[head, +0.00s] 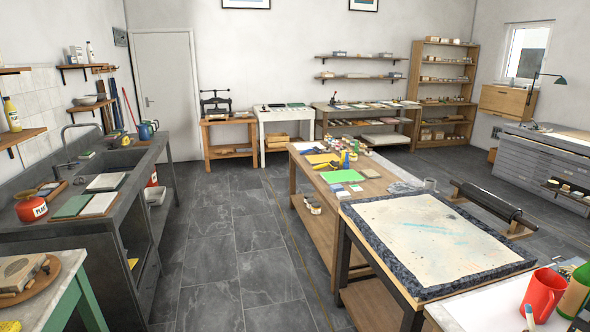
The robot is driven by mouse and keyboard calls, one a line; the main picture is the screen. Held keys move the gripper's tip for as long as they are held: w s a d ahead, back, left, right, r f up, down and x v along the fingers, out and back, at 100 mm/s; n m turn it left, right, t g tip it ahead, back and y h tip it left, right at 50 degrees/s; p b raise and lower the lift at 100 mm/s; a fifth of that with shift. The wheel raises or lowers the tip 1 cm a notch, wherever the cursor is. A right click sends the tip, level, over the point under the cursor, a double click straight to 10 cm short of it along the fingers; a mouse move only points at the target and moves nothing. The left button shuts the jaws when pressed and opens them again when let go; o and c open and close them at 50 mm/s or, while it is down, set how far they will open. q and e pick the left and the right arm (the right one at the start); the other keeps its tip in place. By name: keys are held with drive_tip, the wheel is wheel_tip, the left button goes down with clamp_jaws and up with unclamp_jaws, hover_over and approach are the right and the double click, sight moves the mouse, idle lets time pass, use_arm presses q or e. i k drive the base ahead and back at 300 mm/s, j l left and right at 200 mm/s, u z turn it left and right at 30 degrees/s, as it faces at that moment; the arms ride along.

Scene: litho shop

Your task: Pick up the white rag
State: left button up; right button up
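I cannot make out a white rag for certain. A flat white piece (106,182) lies on the grey sink counter (125,200) at the left; it may be a cloth, a sheet or a board. A pale crumpled-looking patch (402,187) lies at the near right end of the wooden workbench (318,222), too small to identify. Neither of my grippers is in view.
A large pale litho stone (430,235) fills the dark-framed table at the right. A red mug (542,295) stands in the near right corner. A red can (31,207) stands at the left. The tiled floor (235,240) between sink and workbench is clear.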

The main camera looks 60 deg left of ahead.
sight(345, 194)
drive_tip(key=u, duration=1.85)
